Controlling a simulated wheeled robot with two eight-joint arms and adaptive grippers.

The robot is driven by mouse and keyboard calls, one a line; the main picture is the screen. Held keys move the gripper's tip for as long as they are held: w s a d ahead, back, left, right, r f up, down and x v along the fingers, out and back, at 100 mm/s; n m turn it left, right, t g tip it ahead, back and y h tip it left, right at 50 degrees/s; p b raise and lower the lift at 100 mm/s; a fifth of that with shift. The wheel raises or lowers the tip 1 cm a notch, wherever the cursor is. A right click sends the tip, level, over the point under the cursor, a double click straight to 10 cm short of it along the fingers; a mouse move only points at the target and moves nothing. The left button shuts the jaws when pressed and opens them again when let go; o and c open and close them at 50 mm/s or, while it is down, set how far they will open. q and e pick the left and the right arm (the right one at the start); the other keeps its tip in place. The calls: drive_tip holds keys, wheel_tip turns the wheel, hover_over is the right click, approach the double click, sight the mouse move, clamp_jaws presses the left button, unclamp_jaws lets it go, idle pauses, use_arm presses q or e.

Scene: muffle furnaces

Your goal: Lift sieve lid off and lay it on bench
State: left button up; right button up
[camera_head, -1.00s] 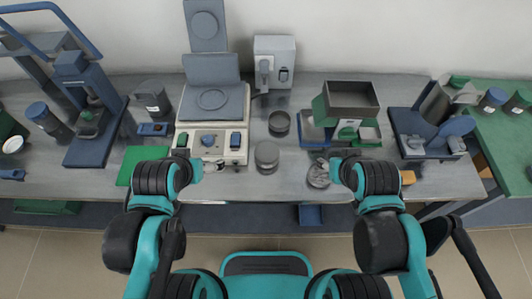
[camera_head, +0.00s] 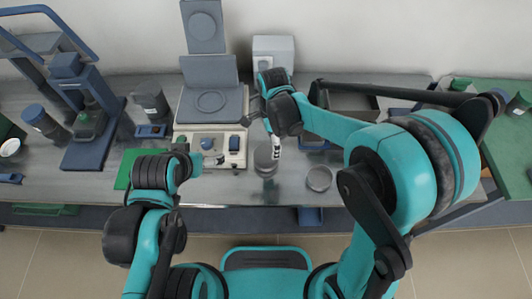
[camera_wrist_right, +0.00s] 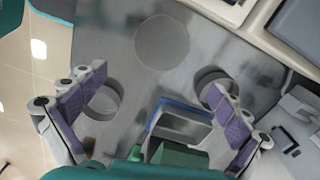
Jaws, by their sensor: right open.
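The bench (camera_head: 240,188) is clear in front of the sieve. A round grey dish (camera_head: 319,178) stands to the right. The scale (camera_head: 182,143) is left of the sieve.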

sight(265, 155)
drive_tip(key=shift+w+a+f, duration=0.1)
drive_tip(key=shift+a+f, duration=0.15)
drive_tip(key=shift+f, duration=0.15)
wheel_tip(265, 155, down, 3)
drive_tip(key=shift+a+r+b, duration=0.1)
drive_tip(key=shift+r+b, duration=0.05)
drive_tip(key=shift+b, duration=0.4)
drive_tip(key=f, duration=0.1)
drive_tip(key=f+b, duration=0.1)
drive_tip(key=f, duration=0.1)
drive_tip(key=a+f+b, duration=0.1)
drive_tip(key=shift+s+f, duration=0.15)
drive_tip(key=shift+s, duration=0.1)
drive_tip(key=shift+f, duration=0.35)
drive_tip(key=shift+r, duration=0.1)
drive_tip(key=c, duration=1.3)
